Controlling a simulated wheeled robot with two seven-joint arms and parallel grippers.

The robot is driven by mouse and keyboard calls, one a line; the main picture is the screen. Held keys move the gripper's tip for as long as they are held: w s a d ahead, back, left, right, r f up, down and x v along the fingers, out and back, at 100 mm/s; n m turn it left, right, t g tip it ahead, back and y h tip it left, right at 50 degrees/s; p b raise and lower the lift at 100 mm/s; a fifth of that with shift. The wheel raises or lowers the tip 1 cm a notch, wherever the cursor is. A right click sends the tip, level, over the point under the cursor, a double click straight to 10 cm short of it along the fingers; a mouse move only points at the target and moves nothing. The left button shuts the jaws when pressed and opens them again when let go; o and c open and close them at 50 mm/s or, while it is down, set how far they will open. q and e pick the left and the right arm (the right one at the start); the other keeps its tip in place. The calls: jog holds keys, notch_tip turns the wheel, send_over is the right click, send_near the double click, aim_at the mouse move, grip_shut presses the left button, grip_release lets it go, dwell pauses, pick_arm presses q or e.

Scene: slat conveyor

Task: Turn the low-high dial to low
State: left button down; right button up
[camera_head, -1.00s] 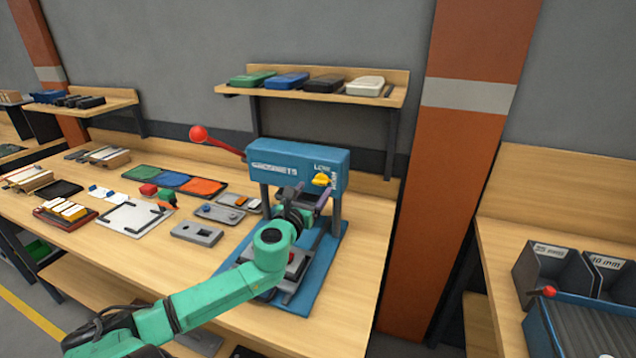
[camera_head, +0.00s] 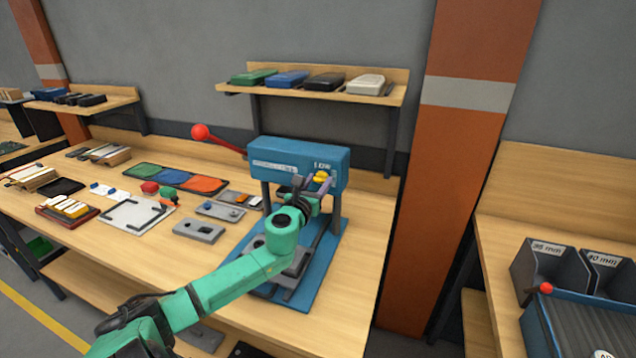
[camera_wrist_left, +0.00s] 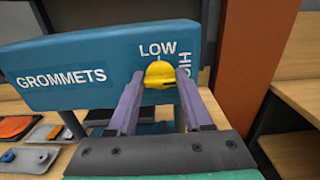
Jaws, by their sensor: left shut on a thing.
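The yellow dial (camera_head: 321,177) is on the front of a blue press head (camera_head: 290,165) on the bench. In the left wrist view the dial (camera_wrist_left: 160,73) has the word LOW above it and a sideways word, partly covered, to its right. The dial's ridge seems to lie roughly sideways, but its pointing end is not clear. My left gripper (camera_head: 316,188) is at the dial. In the left wrist view its two purple fingers (camera_wrist_left: 160,90) stand on either side of the dial, shut on it. My right gripper is not in view.
A red-knobbed lever (camera_head: 201,132) sticks out left of the press. The blue base plate (camera_head: 325,262) lies under my left arm. Trays and small parts cover the bench to the left. A shelf (camera_head: 300,87) hangs behind, and an orange column (camera_head: 440,170) stands right.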

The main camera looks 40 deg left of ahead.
pick_arm(q)
jog(key=n, duration=0.4)
jog(key=shift+n, duration=0.4)
jog(key=n, duration=0.4)
jog(key=shift+a+f+n, duration=0.1)
jog(key=shift+n, duration=0.2)
jog(key=n, duration=0.4)
jog(key=shift+f+n, duration=0.1)
jog(key=shift+n, duration=2.1)
jog(key=shift+c, duration=1.6)
grip_release()
jog(key=shift+s, duration=0.1)
